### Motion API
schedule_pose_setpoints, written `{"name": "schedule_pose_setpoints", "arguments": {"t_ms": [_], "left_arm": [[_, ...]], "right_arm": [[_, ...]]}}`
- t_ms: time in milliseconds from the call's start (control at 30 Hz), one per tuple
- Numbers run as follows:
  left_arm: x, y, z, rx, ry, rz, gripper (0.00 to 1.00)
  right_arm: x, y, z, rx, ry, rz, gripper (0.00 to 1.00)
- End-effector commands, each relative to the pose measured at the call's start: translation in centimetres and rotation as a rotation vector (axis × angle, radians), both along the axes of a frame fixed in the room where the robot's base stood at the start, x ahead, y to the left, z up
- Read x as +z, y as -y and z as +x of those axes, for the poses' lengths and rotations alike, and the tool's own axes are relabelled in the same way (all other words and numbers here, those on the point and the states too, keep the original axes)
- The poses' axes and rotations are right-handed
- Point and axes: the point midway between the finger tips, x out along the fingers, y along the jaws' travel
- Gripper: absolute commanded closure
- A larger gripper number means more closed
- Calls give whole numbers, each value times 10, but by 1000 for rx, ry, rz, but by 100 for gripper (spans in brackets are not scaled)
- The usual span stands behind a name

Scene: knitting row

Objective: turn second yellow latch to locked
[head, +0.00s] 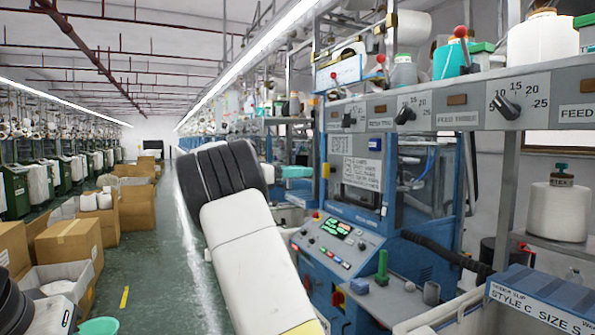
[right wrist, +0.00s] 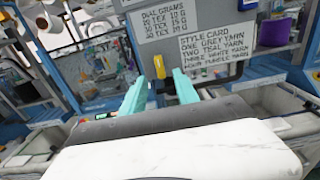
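A yellow latch (right wrist: 159,66) stands roughly upright at the lower edge of a grey sign panel in the right wrist view. My right gripper (right wrist: 158,82) is open, its two teal fingers apart, with the latch between or just beyond the fingertips. I cannot tell whether they touch it. In the head view, teal fingers of my right gripper (head: 297,172) show past my dark wrist, pointing at a small yellow latch (head: 325,171) on the blue machine's left side. Which latch is the second one is unclear. My left gripper is out of view.
The blue machine (head: 345,255) has a control panel with coloured buttons and a small screen. A grey shelf rail (head: 455,100) with dials runs above it. Cardboard boxes (head: 70,245) line the left side.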

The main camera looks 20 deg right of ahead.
Motion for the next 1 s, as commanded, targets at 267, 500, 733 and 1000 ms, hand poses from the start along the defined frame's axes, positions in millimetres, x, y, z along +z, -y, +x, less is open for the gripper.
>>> {"name": "schedule_pose_setpoints", "arguments": {"t_ms": [267,500,733,1000], "left_arm": [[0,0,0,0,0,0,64],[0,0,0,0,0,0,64],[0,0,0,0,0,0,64],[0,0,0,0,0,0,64]], "right_arm": [[2,37,3,-4,-4,-10,64],[2,68,6,-1,-3,-9,64],[2,76,7,0,-3,-8,64],[2,75,7,0,-2,-7,87]]}}
